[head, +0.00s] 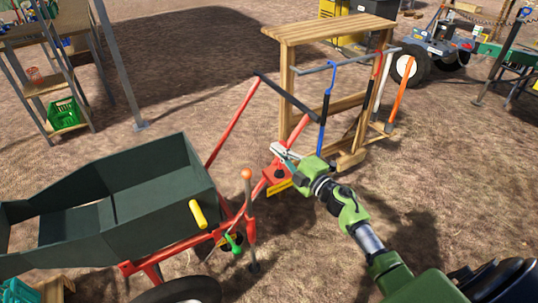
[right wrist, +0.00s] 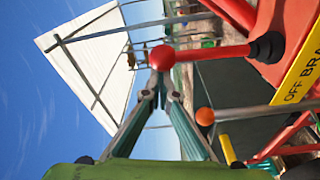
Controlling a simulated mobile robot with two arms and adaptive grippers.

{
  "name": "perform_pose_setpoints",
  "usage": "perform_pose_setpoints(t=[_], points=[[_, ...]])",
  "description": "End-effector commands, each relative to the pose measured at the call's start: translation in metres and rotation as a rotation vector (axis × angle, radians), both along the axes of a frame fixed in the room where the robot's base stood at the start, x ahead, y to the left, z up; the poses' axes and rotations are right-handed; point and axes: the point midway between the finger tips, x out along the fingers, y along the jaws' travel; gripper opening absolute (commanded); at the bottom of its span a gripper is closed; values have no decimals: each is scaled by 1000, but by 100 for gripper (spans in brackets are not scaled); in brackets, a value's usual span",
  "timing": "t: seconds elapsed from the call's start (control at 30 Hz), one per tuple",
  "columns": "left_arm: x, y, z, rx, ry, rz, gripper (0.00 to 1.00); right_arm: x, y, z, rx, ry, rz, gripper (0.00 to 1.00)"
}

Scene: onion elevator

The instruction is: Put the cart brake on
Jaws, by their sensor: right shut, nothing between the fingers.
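The green cart (head: 160,200) with a red frame stands at the left of the head view. A red brake lever with a round knob (right wrist: 162,58) comes out of a black boot in the right wrist view. Beside it is the yellow label (right wrist: 300,70), partly reading "OFF BRA"; it also shows in the head view (head: 280,187). My right gripper (head: 283,153) is at the cart's red drawbar. Its fingers (right wrist: 160,84) are shut and empty, with the tips at the knob. I cannot tell whether they touch it. My left gripper is not in view.
A lever with an orange knob (head: 246,174), a yellow handle (head: 198,214) and a green handle (head: 235,243) are on the cart's near end. A wooden stand (head: 325,30) with hanging tools is just beyond the drawbar. Bare ground lies to the right.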

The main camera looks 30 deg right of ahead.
Motion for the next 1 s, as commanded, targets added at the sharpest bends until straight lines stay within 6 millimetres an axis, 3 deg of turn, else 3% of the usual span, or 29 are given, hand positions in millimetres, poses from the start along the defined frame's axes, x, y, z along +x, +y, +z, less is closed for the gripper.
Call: perform_pose_setpoints(t=[0.4, 1.0], points=[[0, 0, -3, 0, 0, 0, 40, 4, -44, -1, 314, 25, 0, 0], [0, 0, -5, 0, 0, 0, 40, 5, -62, -5, 441, 36, -2, 0]])
